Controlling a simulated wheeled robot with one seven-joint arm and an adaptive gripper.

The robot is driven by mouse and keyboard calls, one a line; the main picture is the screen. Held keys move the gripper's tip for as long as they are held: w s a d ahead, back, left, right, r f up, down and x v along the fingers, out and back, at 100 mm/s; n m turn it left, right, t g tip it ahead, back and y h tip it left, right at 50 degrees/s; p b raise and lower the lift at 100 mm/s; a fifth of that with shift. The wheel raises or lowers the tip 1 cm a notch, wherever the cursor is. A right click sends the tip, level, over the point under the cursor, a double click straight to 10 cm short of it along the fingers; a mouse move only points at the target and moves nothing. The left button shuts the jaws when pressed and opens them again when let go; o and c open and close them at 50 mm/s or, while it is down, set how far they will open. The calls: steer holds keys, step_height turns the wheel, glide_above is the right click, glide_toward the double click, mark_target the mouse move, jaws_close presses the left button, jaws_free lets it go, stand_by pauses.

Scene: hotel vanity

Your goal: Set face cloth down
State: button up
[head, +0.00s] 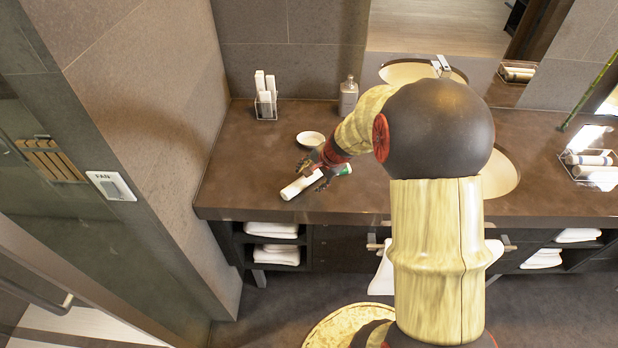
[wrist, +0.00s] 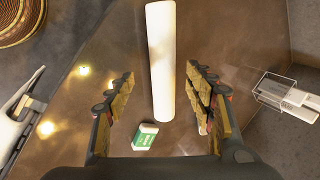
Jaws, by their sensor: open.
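The face cloth (head: 297,188) is a white roll lying on the brown counter (head: 240,165), near its front edge at the left. It also shows in the wrist view (wrist: 160,60) as a long pale roll running away from my gripper. My gripper (head: 313,176) is low over the counter at the roll. In the wrist view its fingers (wrist: 161,82) are spread on both sides of the roll, with a visible gap on each side. The roll appears to rest on the counter.
A small green and white box (wrist: 146,137) lies beside the roll's near end. A white dish (head: 311,138), a pump bottle (head: 348,97) and a clear holder (head: 265,104) stand behind. A tray (head: 591,167) is far right. The counter left of the roll is clear.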

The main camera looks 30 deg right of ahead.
steer(key=a+p+v, duration=0.1)
steer(key=p+v, duration=0.1)
steer(key=v, duration=0.7)
steer(key=s+a+r+n, duration=0.8)
steer(key=a+r, duration=0.5)
steer(key=s+a+r+n, duration=0.2)
steer(key=s+n, duration=0.2)
steer(key=s, duration=0.2)
steer(key=s+a+r+n+h, duration=0.1)
steer(key=s+a+r+n, duration=0.1)
steer(key=s, duration=0.4)
steer(key=shift+s+r+n, duration=0.4)
steer(key=shift+r+n, duration=0.1)
steer(key=shift+n, duration=0.4)
